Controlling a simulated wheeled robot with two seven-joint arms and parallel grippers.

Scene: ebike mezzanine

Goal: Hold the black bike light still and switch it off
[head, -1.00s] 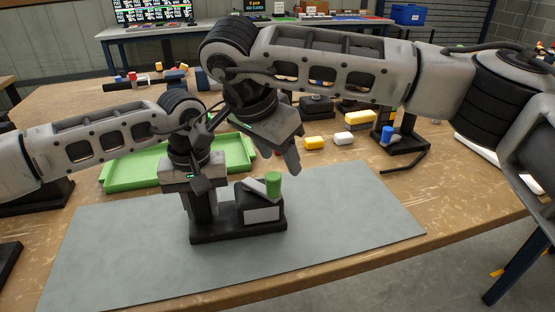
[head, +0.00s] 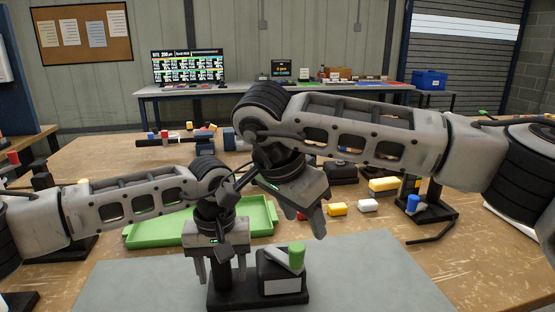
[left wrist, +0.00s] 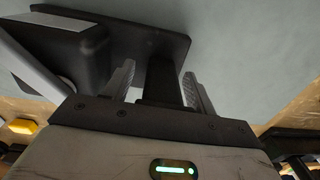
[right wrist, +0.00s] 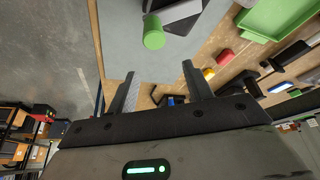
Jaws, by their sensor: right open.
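The black bike light (head: 268,272) stands upright on the grey mat, with a black base, a box with a pale label, a grey slanted lever (head: 279,257) and a green cylinder (head: 296,255) on top. A black post rises from the base's left part. My left gripper (head: 222,275) points down with one finger on either side of this post; in the left wrist view (left wrist: 160,85) the fingers are spread, with gaps beside the post. My right gripper (head: 313,225) is open and empty, above and beyond the green cylinder, which shows in the right wrist view (right wrist: 153,32).
A green tray (head: 262,219) lies behind the light. Yellow (head: 337,209) and white (head: 368,205) blocks and a black stand with a blue cylinder (head: 412,203) are to the right. The grey mat (head: 390,270) is clear right of the light.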

